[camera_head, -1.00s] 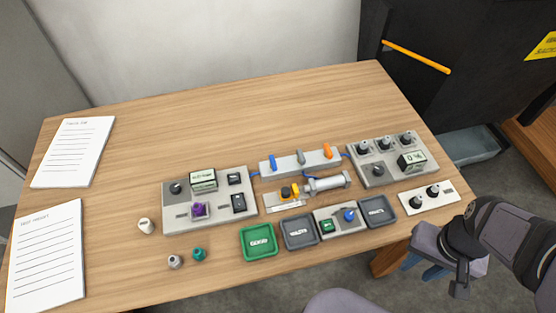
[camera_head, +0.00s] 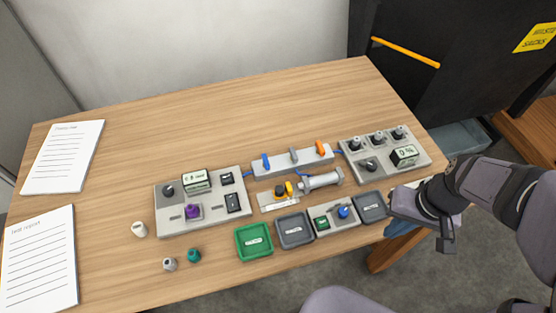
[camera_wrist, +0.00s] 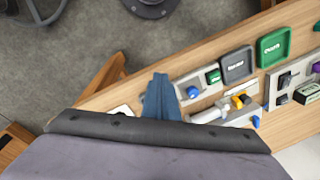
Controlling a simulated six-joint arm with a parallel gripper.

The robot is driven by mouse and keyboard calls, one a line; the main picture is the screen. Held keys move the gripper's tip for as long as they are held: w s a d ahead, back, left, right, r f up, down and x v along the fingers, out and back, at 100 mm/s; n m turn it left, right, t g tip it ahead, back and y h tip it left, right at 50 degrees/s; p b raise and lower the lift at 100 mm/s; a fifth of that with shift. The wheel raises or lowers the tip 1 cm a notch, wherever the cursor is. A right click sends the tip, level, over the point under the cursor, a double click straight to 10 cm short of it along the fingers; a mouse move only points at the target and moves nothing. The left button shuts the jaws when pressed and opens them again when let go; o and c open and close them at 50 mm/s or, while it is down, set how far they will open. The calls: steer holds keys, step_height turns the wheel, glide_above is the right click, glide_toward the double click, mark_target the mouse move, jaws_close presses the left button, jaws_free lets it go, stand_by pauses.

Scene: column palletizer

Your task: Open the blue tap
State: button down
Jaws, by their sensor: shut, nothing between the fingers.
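The blue tap (camera_head: 265,161) is a small blue lever at the left end of a pale grey manifold block (camera_head: 290,161) near the middle of the table. A grey lever and an orange lever stand to its right on the same block. My gripper (camera_head: 402,230) is at the right front edge of the table, far to the right of the blue tap. Its blue fingers also show in the wrist view (camera_wrist: 161,98), shut together and empty.
A box with a blue knob (camera_head: 343,211) and green button stands between two grey trays (camera_head: 295,246). A green tray (camera_head: 254,257) is left of them. Control panels (camera_head: 165,217) flank the manifold, and a cylinder (camera_head: 320,181) lies before it. The table's back is clear.

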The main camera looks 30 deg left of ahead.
steer(key=w+a+n+y, duration=0.35)
steer(key=w+a, duration=0.25)
steer(key=a, duration=0.7)
steer(key=n+y+b, duration=0.1)
steer(key=n+y, duration=0.1)
steer(key=n, duration=0.3)
glide_toward(266, 162)
steer(key=w+d+r, duration=0.1)
steer(key=w+d, duration=0.1)
steer(key=d, duration=0.2)
steer(key=shift+w+a+m+g, duration=0.1)
steer(key=shift+m+g, duration=0.25)
steer(key=shift+g, duration=0.05)
steer(key=shift+p+x, duration=1.1)
steer(key=shift+x, duration=3.9)
steer(key=shift+a+r, duration=0.1)
steer(key=shift+b, duration=0.5)
